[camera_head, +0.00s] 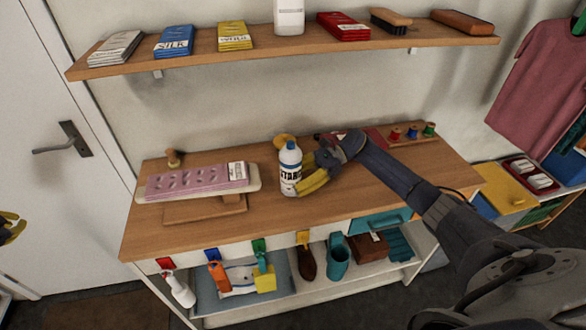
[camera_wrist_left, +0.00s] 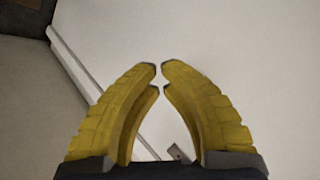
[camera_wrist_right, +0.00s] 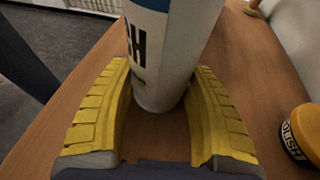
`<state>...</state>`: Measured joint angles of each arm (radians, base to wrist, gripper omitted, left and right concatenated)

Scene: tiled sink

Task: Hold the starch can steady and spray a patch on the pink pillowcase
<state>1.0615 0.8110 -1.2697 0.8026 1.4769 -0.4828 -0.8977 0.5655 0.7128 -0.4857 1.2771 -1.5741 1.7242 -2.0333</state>
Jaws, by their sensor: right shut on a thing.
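The starch can (camera_head: 290,171), white with a blue top, stands upright on the wooden worktop. My right gripper (camera_head: 306,177) is around its lower part and shut on it. In the right wrist view the can (camera_wrist_right: 165,75) sits between both yellow fingers of my right gripper (camera_wrist_right: 160,95). The pink pillowcase (camera_head: 190,181) lies flat on a small pale board left of the can, with a white label at its right end. My left gripper (camera_head: 8,226) is at the far left edge, away from the worktop. In the left wrist view its fingertips (camera_wrist_left: 160,68) nearly meet, with nothing between them.
A polish tin (camera_wrist_right: 302,134) stands near the can. Thread spools (camera_head: 412,132) stand at the back right. A wall shelf (camera_head: 280,48) holds packets and brushes. The front of the worktop (camera_head: 330,208) is clear.

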